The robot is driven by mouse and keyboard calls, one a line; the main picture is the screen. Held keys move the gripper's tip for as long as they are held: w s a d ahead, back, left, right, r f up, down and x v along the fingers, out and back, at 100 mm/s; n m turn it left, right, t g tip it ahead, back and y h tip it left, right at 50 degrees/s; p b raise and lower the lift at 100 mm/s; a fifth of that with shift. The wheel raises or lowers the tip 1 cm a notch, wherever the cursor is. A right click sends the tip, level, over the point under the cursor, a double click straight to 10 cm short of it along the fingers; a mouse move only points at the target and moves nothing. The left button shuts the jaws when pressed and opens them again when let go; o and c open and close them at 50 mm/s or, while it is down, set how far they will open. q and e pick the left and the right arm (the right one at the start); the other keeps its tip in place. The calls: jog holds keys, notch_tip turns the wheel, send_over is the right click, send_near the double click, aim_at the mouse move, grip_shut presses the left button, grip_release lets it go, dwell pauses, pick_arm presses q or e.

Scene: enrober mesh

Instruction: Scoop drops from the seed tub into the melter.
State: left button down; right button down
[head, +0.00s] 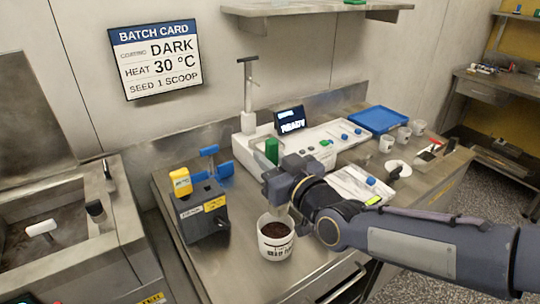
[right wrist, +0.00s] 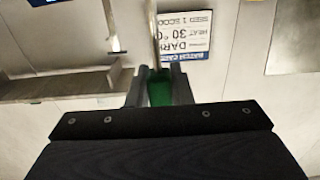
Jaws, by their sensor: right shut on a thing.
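The seed tub (head: 275,250) is a white round tub of dark drops on the steel counter, at the bottom middle of the head view. My right gripper (head: 272,172) is above the tub, shut on a green handle (head: 272,150). The green handle also shows between the fingers in the right wrist view (right wrist: 159,88), with a thin metal shaft (right wrist: 155,35) beyond it. It looks like the scoop; its bowl is hidden or too small to make out. Which unit is the melter I cannot tell for certain. My left gripper is not in view.
A black box (head: 205,222) with yellow and blue parts stands left of the tub. A white machine (head: 325,137) with a lit display (head: 290,119) stands behind. A blue tray (head: 378,119) and white cups (head: 403,134) are farther right. The batch card (head: 155,60) reads SEED 1 SCOOP.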

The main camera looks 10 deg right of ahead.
notch_tip(320, 180, down, 11)
jog(key=b, duration=1)
jog(key=shift+r, duration=0.2)
notch_tip(320, 180, up, 10)
jog(key=p, duration=0.6)
jog(key=shift+p, duration=0.4)
jog(key=shift+f, duration=0.1)
jog(key=shift+s, duration=0.1)
dwell(0.3)
